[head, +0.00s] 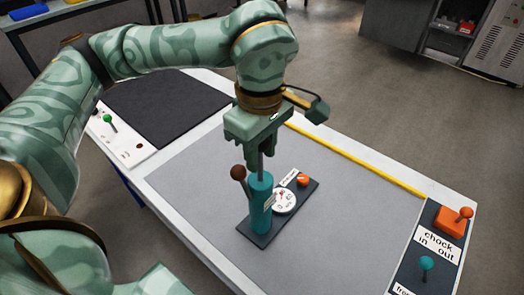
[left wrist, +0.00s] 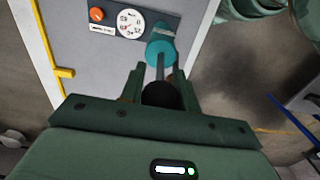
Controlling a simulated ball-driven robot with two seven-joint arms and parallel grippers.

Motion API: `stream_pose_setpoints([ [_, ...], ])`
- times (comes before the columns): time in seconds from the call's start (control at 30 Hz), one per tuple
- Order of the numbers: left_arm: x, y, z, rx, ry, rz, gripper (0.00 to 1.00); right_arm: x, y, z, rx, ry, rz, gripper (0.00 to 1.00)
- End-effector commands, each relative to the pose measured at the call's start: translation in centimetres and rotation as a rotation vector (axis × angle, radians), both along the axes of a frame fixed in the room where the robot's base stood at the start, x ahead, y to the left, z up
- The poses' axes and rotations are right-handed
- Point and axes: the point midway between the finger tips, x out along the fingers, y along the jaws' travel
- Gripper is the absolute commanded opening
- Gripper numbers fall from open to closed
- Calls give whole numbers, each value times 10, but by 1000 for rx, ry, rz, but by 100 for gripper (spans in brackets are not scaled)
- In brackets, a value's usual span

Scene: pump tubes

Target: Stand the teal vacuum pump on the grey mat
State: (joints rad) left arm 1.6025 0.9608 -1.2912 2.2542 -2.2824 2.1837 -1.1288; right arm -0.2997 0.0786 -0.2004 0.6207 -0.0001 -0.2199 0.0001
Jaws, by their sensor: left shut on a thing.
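The teal vacuum pump (head: 261,205) is an upright teal cylinder on a dark base plate, with a white dial, an orange knob and a brown-tipped lever. It also shows in the left wrist view (left wrist: 159,52). My left gripper (head: 258,150) is above the cylinder, shut on the pump's thin upright rod. In the left wrist view, a dark round knob sits between my fingers. The pump is over the large grey mat (head: 190,190) and looks upright; I cannot tell whether its base touches the mat. My right gripper is out of view.
A black mat (head: 165,105) lies at the back left, beside a white panel (head: 125,140) with a green lever. A dark panel (head: 405,262) with orange and teal levers is at the right. A yellow strip (head: 350,158) runs along the far side.

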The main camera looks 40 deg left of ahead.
Motion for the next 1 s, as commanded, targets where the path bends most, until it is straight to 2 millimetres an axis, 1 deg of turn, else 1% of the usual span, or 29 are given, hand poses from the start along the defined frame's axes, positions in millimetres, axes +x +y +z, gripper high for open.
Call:
stream_pose_setpoints([
  [0.13,-1,0,0,0,4,0,0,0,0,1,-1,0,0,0],
  [0.17,-1,0,0,1,6,0,37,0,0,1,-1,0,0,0],
  [0.2,-1,0,0,1,6,0,48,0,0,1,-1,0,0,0],
  [0.23,-1,0,0,1,6,0,53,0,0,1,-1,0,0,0],
  [0.47,-1,0,0,1,4,0,53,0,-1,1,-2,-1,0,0],
  [0.57,-1,0,5,1,2,0,53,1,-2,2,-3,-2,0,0],
  [0.67,0,0,19,1,-1,1,53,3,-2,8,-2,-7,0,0],
  [0.9,-1,0,78,1,-5,2,53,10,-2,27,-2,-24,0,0],
  [1.0,-1,0,98,1,-3,1,53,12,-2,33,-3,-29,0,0],
])
